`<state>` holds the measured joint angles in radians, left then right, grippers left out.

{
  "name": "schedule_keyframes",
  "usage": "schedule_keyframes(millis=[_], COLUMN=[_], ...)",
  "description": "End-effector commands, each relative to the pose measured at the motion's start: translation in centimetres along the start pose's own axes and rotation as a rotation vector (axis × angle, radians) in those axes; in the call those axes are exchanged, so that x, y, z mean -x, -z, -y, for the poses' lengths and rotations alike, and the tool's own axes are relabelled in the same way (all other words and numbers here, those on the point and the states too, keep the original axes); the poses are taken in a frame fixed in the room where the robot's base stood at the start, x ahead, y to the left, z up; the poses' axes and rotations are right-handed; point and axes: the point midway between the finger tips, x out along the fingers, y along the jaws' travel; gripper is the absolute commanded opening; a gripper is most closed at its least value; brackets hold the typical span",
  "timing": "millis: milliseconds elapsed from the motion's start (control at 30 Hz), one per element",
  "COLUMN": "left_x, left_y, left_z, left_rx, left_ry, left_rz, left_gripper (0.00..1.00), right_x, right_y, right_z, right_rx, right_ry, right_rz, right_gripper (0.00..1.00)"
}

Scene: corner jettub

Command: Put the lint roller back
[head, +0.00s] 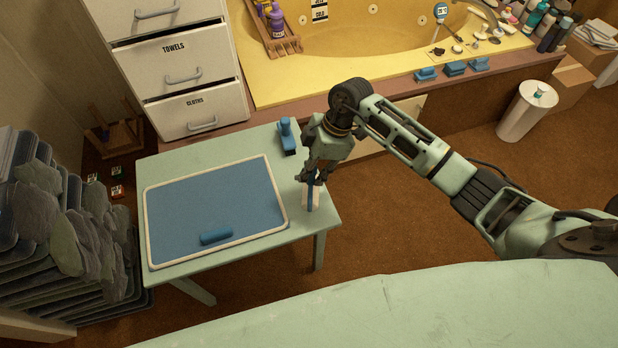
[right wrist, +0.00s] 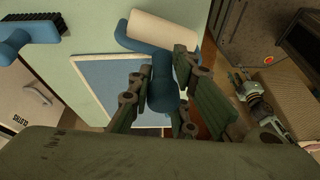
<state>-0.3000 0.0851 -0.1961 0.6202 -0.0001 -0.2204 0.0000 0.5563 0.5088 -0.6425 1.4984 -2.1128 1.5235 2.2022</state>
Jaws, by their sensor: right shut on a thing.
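The lint roller has a white roll (right wrist: 162,30) and a blue handle (right wrist: 162,90). My right gripper (head: 313,179) is shut on the handle; its fingers stand on both sides of it in the right wrist view (right wrist: 158,108). In the head view the white roll (head: 304,196) shows below the gripper at the right edge of the small green table (head: 215,144). I cannot tell whether it touches the tabletop. A greenish jointed part in the right wrist view (right wrist: 258,100) may be my left gripper; its fingers are too small to read.
A white-edged blue mat (head: 200,200) with a blue roll-shaped item (head: 216,236) covers much of the table. A blue brush (head: 287,137) stands behind. Drawers (head: 195,106), stacked dark slabs (head: 50,220) and the yellow tub (head: 350,35) surround it.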

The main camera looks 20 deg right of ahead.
Motion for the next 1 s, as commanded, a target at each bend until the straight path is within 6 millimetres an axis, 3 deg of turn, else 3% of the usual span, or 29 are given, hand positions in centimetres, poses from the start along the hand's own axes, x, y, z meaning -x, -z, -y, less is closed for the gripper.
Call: schedule_keyframes(millis=[267, 500, 867, 900, 1000], left_x=[-0.1, -0.2, -0.3, -0.3, -0.3], left_y=[0.1, 0.1, 0.1, 0.0, 0.0], left_z=[-0.9, -0.9, -0.7, -0.7, -0.6], left_rx=[-0.004, -0.004, -0.001, 0.000, 0.000], left_ry=[-0.011, -0.011, -0.008, -0.008, -0.007], left_rz=[-0.001, -0.001, -0.001, -0.001, -0.001], left_gripper=[0.40, 0.40, 0.40, 0.40, 0.40], right_x=[-1.4, -4.3, -4.7, -4.7, -4.7], right_y=[-0.1, -1.2, -1.4, -1.4, -1.4], right_z=[-1.1, -1.2, -1.2, -1.2, -1.2], right_rx=[0.001, 0.000, 0.002, 0.002, 0.002], right_ry=[0.001, 0.001, 0.000, 0.000, 0.000], right_rz=[0.000, -0.001, 0.000, 0.000, 0.000], right_gripper=[0.00, 0.00, 0.00, 0.20, 0.29])
